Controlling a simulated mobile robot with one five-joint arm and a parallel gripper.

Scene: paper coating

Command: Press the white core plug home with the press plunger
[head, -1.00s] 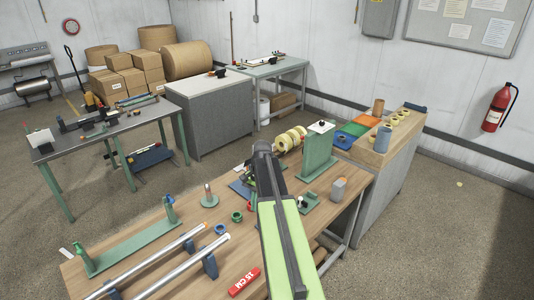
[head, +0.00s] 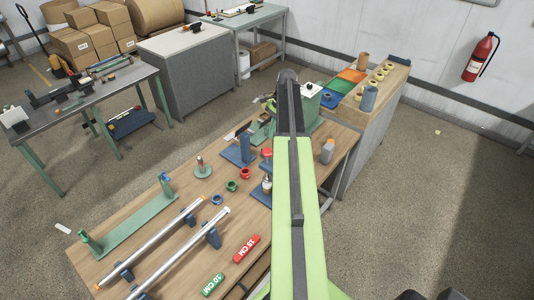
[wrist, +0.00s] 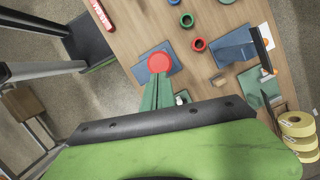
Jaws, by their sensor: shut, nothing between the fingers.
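A round red cap (wrist: 162,65) stands over a blue base plate (wrist: 144,73) in the wrist view; it looks like the press plunger. It also shows in the head view, just left of my arm (head: 266,152), above a blue and pale body. My gripper (wrist: 159,82) is shut and empty, its narrow tips close to the red cap; I cannot tell whether they touch it. In the head view my arm hides the gripper. A small white piece on green (wrist: 182,97) shows beside it, possibly the white core plug; it is partly hidden.
A red ring (wrist: 198,44), a green ring (wrist: 186,20) and a blue ring (head: 217,199) lie on the wooden bench. A blue stand (head: 240,150), silver rods (head: 185,255) and a tall green stand (head: 307,105) are nearby. Yellow tape rolls (wrist: 298,125) sit at the wrist view's right edge.

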